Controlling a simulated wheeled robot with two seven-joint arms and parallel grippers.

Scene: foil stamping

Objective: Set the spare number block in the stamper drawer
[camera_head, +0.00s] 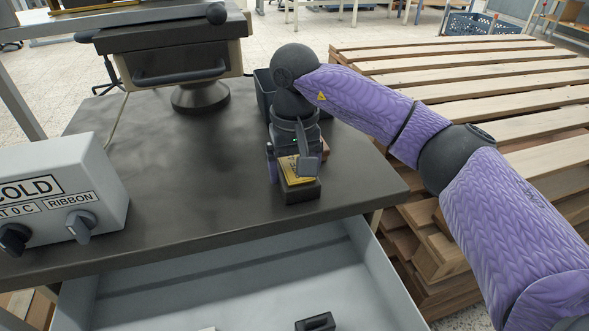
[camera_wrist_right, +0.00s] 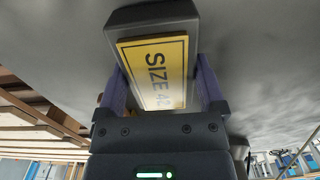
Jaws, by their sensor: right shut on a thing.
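A dark block (camera_head: 300,192) with a yellow plate is at the right part of the dark tabletop, near its front edge. In the right wrist view the block (camera_wrist_right: 150,14) shows its yellow plate, reading "SIZE 4" and a partly unclear digit. My right gripper (camera_head: 292,160) points down with its fingers on either side of the block, shut on it. I cannot tell whether the block touches the tabletop. The open grey drawer (camera_head: 240,285) is below the front edge. A small dark block-like piece (camera_head: 315,322) lies in it, cut by the picture's bottom. My left gripper is not in view.
A grey control box (camera_head: 55,190) with knobs and labels "COLD" and "RIBBON" stands at the left. The stamper (camera_head: 180,65) stands at the back. A dark bin (camera_head: 265,92) is behind my right gripper. Pallets (camera_head: 470,85) are stacked at right. The tabletop's middle is clear.

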